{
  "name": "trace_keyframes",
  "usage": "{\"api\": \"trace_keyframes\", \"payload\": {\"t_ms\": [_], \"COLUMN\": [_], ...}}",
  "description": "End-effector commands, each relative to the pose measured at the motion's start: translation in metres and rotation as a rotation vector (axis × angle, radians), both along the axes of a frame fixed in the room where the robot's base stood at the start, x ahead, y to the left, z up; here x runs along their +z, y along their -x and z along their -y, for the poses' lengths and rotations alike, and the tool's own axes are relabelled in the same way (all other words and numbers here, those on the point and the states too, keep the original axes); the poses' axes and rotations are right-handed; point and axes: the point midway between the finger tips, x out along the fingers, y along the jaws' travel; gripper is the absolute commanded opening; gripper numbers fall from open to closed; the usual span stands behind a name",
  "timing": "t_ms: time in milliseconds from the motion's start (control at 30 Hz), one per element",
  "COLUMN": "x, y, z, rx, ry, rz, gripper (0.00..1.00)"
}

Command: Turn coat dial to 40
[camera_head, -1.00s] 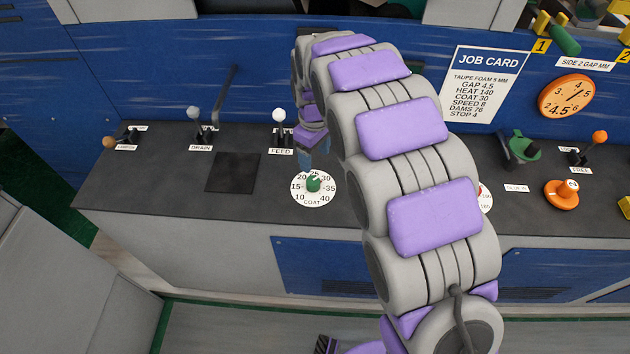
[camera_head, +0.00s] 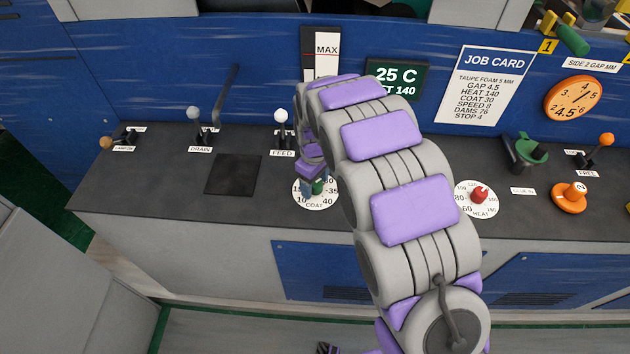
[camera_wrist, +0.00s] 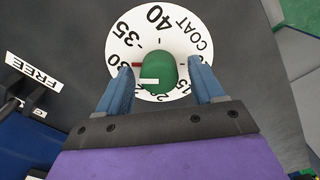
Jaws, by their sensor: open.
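The coat dial is a white disc (camera_head: 300,199) with numbers around a green knob (camera_head: 318,187), on the dark console top. In the wrist view the disc (camera_wrist: 190,25) shows 40, 35 and 30 clearly, and the green knob (camera_wrist: 160,70) is in the middle. A white line on the knob points left, a little to the 25 side of a red mark by 30. My gripper (camera_head: 312,183) is over the dial. In the wrist view its blue fingers (camera_wrist: 160,67) are open, one on each side of the knob, with gaps showing. The lower numbers are partly hidden.
A job card (camera_head: 485,82) reads COAT 30. The feed lever (camera_head: 281,130) stands just left of the dial. The heat dial (camera_head: 479,195) with a red knob is to the right. A dark square pad (camera_head: 232,174) and bare console lie left.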

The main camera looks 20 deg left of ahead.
Motion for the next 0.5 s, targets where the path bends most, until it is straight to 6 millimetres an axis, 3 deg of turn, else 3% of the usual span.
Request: {"api": "trace_keyframes", "payload": {"t_ms": [67,500], "x": [0.0004,0.0010], "y": [-0.0001,-0.0003], "z": [0.0009,0.0023], "rx": [0.000,-0.001], "ry": [-0.001,-0.001], "rz": [0.000,0.000], "gripper": [0.61,0.19]}}
